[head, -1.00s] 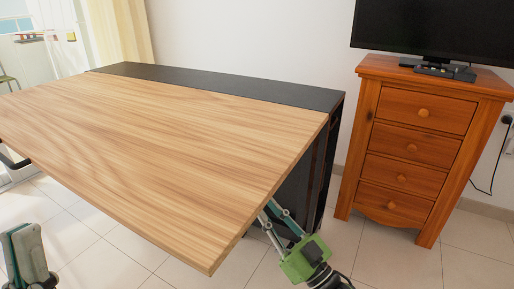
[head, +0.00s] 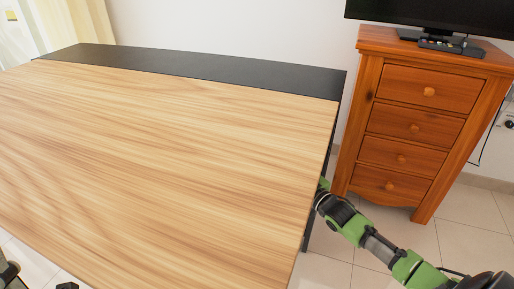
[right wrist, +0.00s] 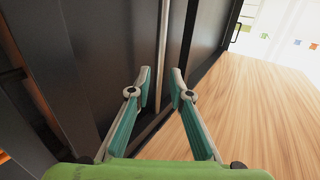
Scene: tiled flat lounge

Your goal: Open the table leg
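The table has a light wood top (head: 160,170) with a black section (head: 200,66) along its back. In the right wrist view, a thin grey metal bar (right wrist: 164,45), which may be the table leg, runs along a dark panel. My right gripper (right wrist: 158,90) is open, its two fingers apart with the bar ahead of the gap between them. I cannot tell whether it touches the bar. In the head view my right gripper is hidden at the table's right edge. Only a small dark part of my left arm shows at the bottom left corner.
A wooden drawer chest (head: 412,130) with a black screen (head: 430,12) on it stands to the right of the table. Tiled floor (head: 475,235) is free in front of the chest. A pale curtain (head: 70,25) hangs at the back left.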

